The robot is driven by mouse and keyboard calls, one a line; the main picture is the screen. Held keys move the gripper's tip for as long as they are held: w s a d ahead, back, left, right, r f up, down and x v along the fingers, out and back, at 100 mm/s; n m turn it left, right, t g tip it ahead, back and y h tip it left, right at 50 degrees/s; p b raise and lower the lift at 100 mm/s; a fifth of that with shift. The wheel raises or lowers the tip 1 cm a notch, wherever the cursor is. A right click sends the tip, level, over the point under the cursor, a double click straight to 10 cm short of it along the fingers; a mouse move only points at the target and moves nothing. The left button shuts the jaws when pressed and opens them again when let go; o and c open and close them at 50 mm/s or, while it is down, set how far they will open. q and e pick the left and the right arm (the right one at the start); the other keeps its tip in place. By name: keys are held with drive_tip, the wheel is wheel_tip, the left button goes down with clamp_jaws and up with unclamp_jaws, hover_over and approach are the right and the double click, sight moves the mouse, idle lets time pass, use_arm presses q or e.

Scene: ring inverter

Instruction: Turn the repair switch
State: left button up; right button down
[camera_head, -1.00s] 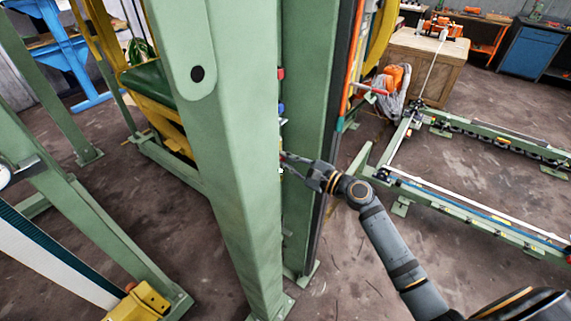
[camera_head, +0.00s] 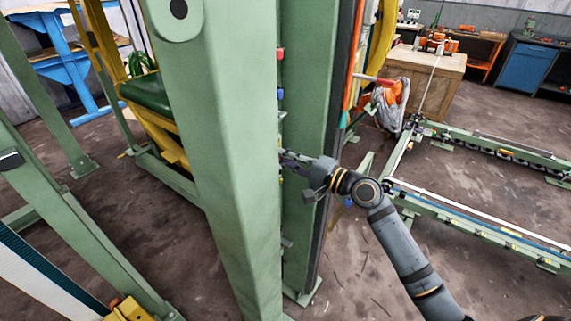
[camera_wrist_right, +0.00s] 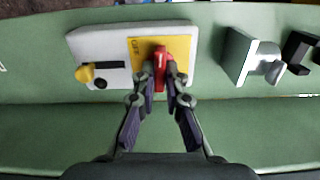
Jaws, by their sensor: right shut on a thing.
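The repair switch is a red handle (camera_wrist_right: 160,68) on a yellow plate (camera_wrist_right: 180,48) with lettering that looks like "OFF", seen in the right wrist view. My right gripper (camera_wrist_right: 160,92) is shut on the red handle, one finger on each side of it. In the head view my right gripper (camera_head: 286,158) reaches in from the right to the side of the green post, where the post hides the switch. My left gripper is not in view.
A thick green post (camera_head: 225,150) stands close by. Floor rails (camera_head: 480,210) lie at the right.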

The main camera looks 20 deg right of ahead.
drive_tip(key=shift+f+n, duration=0.1)
drive_tip(key=shift+n, duration=0.4)
drive_tip(key=c, duration=1.4)
unclamp_jaws()
